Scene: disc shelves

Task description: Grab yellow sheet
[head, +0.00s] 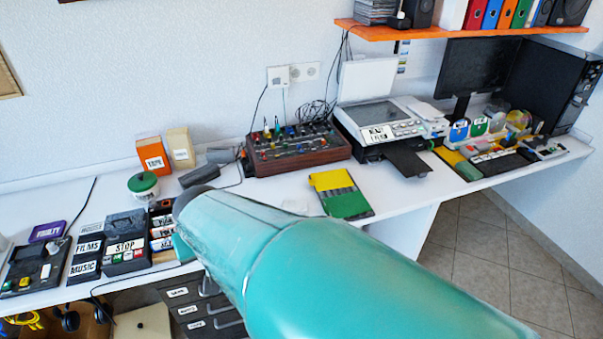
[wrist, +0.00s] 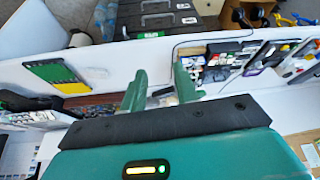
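A yellow sheet (head: 331,180) shows at the top of a flat green and dark pad (head: 345,204) on the white desk, right of my arm in the head view. In the wrist view the pad (wrist: 48,72) lies at the left, with a yellow part (wrist: 70,87) along its lower edge. My gripper (wrist: 160,86) is open, its two green fingers apart with nothing seen between them. It is to the side of the pad and not touching it. In the head view my arm hides the fingers.
A wooden-sided mixer (head: 295,150) and a scanner (head: 375,115) stand behind the pad. Black labelled boxes (head: 125,250) and a green-lidded jar (head: 143,185) stand at the left. Drawers (head: 200,310) are under the desk. Bare desk surrounds much of the pad.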

